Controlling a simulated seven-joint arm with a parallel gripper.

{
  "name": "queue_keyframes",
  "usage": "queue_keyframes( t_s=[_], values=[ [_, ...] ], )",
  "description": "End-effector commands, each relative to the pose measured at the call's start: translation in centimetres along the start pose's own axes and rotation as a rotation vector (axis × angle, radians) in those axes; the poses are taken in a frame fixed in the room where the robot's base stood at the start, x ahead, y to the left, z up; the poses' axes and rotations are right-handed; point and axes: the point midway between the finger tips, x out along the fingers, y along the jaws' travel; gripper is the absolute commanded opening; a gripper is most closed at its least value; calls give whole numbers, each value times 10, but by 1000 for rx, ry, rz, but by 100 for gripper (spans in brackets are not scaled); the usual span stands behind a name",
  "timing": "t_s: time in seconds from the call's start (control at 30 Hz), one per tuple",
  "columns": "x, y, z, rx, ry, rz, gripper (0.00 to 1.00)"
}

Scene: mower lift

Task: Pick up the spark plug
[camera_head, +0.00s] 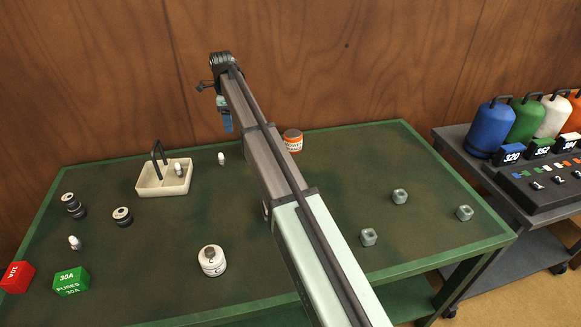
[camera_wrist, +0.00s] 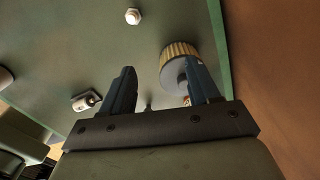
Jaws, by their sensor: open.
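Small white plug-like pieces show in the head view: one stands on the table (camera_head: 221,159) near the back, one stands in the cream tray (camera_head: 148,186), and one (camera_head: 75,242) is at the left. I cannot tell for sure which is the spark plug. My gripper (camera_head: 226,122) hangs above the table's back edge, above and apart from the back white piece. In the wrist view my gripper (camera_wrist: 158,68) is open, with nothing held between its dark fingers. A small white hexagonal piece (camera_wrist: 133,16) lies beyond the fingertips; a ribbed yellowish cylinder (camera_wrist: 179,62) is partly hidden by one finger.
A wooden wall (camera_head: 330,50) rises close behind the green table (camera_head: 300,225). An orange can (camera_head: 293,140) stands right of my arm. A white round container (camera_head: 212,261), red box (camera_head: 17,277), green fuse box (camera_head: 71,282) and grey cubes (camera_head: 400,196) stand apart.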

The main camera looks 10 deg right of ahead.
Motion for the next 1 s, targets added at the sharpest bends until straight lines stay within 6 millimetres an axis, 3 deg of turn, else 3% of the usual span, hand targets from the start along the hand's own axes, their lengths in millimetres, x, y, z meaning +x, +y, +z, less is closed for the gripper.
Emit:
queue_keyframes(
  t_s=[0.03,0.3,0.4,0.53,0.73,1.0],
  values=[
    [0,-5,-32,36,0,-1,61],
    [3,-3,-169,191,-25,-2,61],
    [5,7,-212,242,-47,-4,61],
    [8,23,-254,295,-82,-11,61],
    [13,62,-294,364,-161,-30,61],
    [17,104,-276,395,-292,-57,61]
  ],
)
